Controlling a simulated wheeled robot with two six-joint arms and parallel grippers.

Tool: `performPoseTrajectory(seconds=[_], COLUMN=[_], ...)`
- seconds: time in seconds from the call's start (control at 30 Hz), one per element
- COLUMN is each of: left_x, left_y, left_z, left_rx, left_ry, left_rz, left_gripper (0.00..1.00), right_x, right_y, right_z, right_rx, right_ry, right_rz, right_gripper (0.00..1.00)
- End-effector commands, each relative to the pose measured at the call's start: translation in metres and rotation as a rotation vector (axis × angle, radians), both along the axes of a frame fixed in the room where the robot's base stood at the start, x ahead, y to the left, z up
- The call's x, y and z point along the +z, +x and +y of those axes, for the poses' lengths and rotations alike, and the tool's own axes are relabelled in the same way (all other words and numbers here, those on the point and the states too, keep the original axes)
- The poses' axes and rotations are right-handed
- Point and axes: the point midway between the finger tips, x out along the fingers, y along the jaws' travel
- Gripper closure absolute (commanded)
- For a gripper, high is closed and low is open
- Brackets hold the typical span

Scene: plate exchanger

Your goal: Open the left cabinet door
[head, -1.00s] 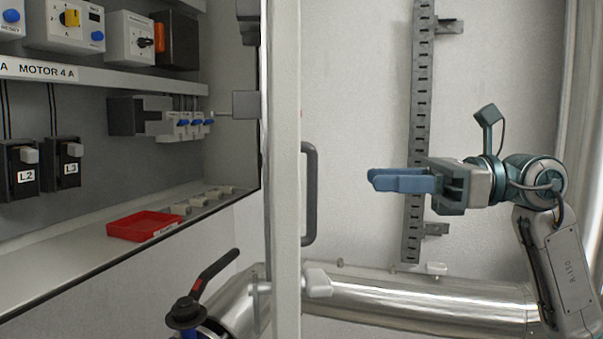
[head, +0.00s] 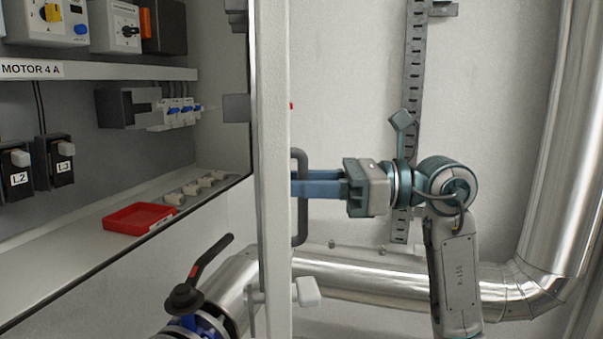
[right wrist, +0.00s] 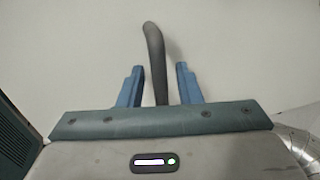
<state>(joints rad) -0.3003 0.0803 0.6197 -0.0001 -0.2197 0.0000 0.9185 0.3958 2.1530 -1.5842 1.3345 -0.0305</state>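A white cabinet door (head: 272,110) stands swung out, seen nearly edge-on, at the right of the open cabinet (head: 120,72) in the head view. Its dark grey handle (head: 301,232) is on the door's right-hand face. My right gripper (head: 308,183) reaches in from the right, its blue fingers level with the handle's middle. In the right wrist view the handle (right wrist: 154,50) stands between the two fingers (right wrist: 158,85), with a gap on each side, so the gripper is open around it. My left gripper is not in view. No other door shows clearly.
The cabinet holds switches, breakers and a red tray (head: 138,218). Below are a valve with a black-and-red lever (head: 212,268) and a shiny pipe (head: 375,276). A slotted metal rail (head: 416,75) runs up the wall behind my right arm.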

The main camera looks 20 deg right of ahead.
Motion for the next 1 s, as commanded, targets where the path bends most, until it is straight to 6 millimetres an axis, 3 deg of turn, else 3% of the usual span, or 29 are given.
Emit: performPoseTrajectory(seconds=[0.4,0.57,1.0], left_x=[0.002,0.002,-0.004], left_y=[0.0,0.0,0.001], left_z=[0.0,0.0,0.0], left_rx=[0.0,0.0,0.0], left_ry=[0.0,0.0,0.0], left_rz=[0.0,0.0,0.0], left_gripper=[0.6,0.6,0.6], right_x=[0.0,0.0,-0.002], right_y=[0.002,0.002,0.002], right_z=[0.004,0.004,-0.006], right_rx=[-0.001,-0.001,0.015], right_ry=[0.0,0.0,-0.002], right_rz=[0.0,0.001,0.002], right_gripper=[0.69,1.0,1.0])
